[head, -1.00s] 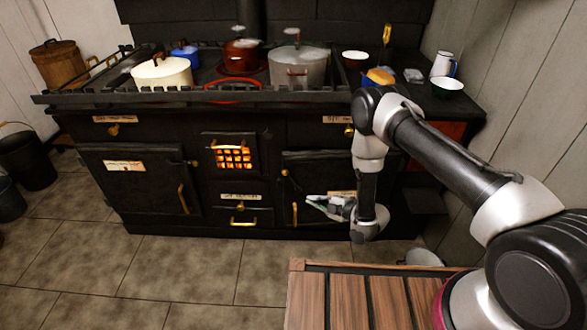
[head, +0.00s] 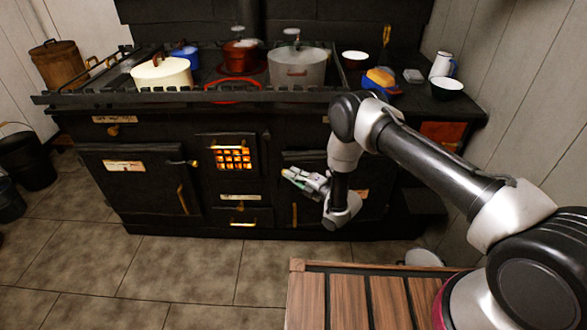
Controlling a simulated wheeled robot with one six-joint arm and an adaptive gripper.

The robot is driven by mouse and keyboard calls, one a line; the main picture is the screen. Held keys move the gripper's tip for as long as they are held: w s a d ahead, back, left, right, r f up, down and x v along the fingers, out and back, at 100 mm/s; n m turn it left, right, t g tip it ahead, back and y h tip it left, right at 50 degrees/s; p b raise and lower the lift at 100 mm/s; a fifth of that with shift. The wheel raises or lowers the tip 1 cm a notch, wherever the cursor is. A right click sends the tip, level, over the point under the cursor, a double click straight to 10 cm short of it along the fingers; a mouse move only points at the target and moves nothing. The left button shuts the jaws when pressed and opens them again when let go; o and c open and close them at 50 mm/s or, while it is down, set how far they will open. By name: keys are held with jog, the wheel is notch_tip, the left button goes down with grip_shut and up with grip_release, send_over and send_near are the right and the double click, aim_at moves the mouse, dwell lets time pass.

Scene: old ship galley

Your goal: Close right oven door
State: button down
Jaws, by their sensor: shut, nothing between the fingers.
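The right oven door (head: 312,214) is a black panel at the lower right of the stove front, with a brass vertical handle and a paper label. It looks flush or nearly flush with the stove front; my arm hides much of it, so I cannot tell whether it is fully closed. My gripper (head: 285,174) is shut and empty. It points left, in front of the upper left part of the right oven door, beside the glowing firebox grate (head: 233,158). I cannot tell whether it touches the stove.
The left oven door (head: 135,187) looks closed. Pots, including a cream pot (head: 163,72) and a grey pot (head: 300,66), stand on the railed stove top. A wooden slatted surface (head: 348,299) lies in front at the lower right.

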jog(key=shift+w+a, duration=0.15)
jog(key=shift+w, duration=1.7)
